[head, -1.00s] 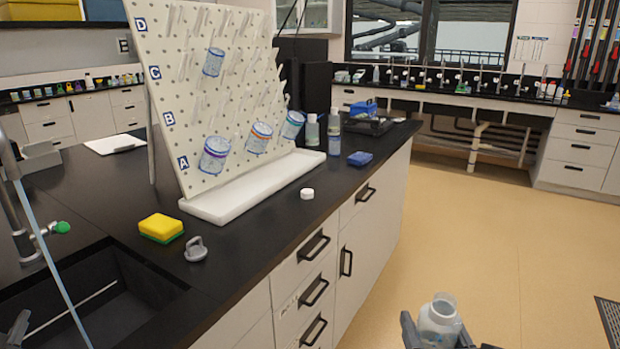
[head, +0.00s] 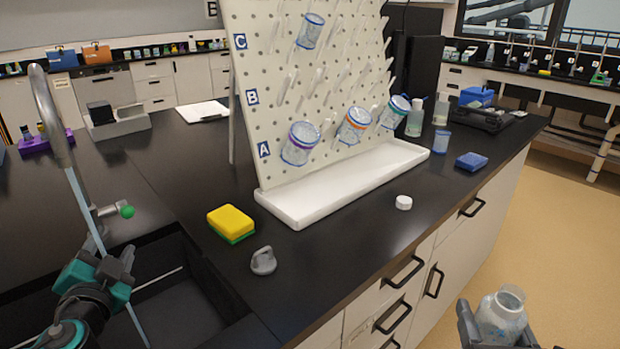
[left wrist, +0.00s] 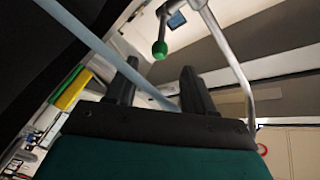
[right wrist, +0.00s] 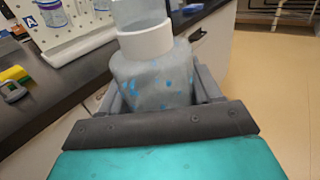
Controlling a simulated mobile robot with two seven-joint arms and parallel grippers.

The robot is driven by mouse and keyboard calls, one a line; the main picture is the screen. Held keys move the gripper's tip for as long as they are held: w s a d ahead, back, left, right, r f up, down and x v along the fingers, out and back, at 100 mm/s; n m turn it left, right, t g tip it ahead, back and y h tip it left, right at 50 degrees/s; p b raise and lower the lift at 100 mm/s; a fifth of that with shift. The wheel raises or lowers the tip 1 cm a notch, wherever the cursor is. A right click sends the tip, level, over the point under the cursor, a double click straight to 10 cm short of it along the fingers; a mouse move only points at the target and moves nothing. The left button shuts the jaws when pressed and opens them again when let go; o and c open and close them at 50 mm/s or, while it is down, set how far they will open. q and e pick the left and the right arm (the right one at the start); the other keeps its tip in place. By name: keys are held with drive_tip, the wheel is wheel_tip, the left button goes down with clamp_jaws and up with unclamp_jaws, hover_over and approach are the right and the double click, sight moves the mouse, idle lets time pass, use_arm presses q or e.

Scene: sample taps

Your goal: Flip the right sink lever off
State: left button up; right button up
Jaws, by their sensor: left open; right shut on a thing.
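The sink tap has a grey curved spout (head: 50,115) and a side lever with a green tip (head: 127,211). A pale blue stream of water (head: 84,215) runs from the spout into the dark sink (head: 175,300). My left gripper (head: 112,254) is open and empty, just below the lever and close to the stream. In the left wrist view the green tip (left wrist: 160,49) shows just beyond the gap between my open fingers, apart from them. My right gripper (right wrist: 150,95) is shut on a translucent bottle with blue specks (head: 502,318), held beyond the counter's front edge.
A yellow-green sponge (head: 231,223) and a grey stopper (head: 263,261) lie right of the sink. A pegboard rack (head: 250,110) with hanging beakers stands in a white tray (head: 345,187). A white cap (head: 404,202) and blue box (head: 471,161) lie near the counter edge.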

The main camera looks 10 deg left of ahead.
sight(126, 211)
use_arm(q)
drive_tip(key=x, duration=1.2)
drive_tip(key=shift+c, duration=0.4)
drive_tip(key=shift+s, duration=0.1)
clamp_jaws()
